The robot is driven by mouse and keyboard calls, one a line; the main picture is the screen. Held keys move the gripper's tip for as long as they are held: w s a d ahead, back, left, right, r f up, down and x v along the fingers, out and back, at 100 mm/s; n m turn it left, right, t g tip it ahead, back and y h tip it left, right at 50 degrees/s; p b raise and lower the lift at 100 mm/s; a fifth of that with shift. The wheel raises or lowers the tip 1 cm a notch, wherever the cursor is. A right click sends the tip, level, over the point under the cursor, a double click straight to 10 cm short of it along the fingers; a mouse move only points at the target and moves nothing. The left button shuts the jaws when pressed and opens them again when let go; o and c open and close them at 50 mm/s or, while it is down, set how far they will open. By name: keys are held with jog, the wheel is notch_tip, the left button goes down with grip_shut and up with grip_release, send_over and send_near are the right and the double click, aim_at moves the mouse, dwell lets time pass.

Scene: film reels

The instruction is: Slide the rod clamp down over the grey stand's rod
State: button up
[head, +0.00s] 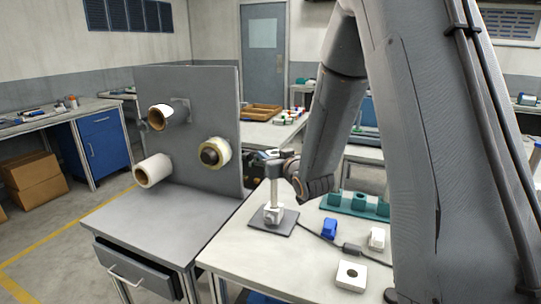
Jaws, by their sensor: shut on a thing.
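The grey stand has a dark flat base (287,226) on the near table and an upright light grey rod (274,191). A small white fitting (273,214) sits around or against the rod's foot; I cannot tell which. My gripper (276,166) is at the rod's upper end, reaching in from the right, and is shut on a grey piece (272,155), apparently the rod clamp. The grip is small and partly hidden by my own wrist. I cannot tell whether the clamp is around the rod or just beside it.
Right of the stand lie a blue block (330,228), a white block (377,238), a white square piece with a hole (350,276), a dark cable (322,239) and a green rack (354,206). A grey panel (200,100) with film reels stands at left.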

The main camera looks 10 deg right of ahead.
jog(key=shift+f+b, duration=0.3)
jog(key=shift+f, duration=0.25)
jog(key=shift+f, duration=0.1)
jog(key=shift+f+b, duration=1.8)
jog(key=shift+f, duration=0.6)
jog(key=shift+f+b, duration=1.85)
jog(key=shift+f, duration=0.7)
jog(key=shift+f+b, duration=1.75)
jog(key=shift+f, duration=0.65)
jog(key=o, duration=1.3)
jog(key=shift+c, duration=0.2)
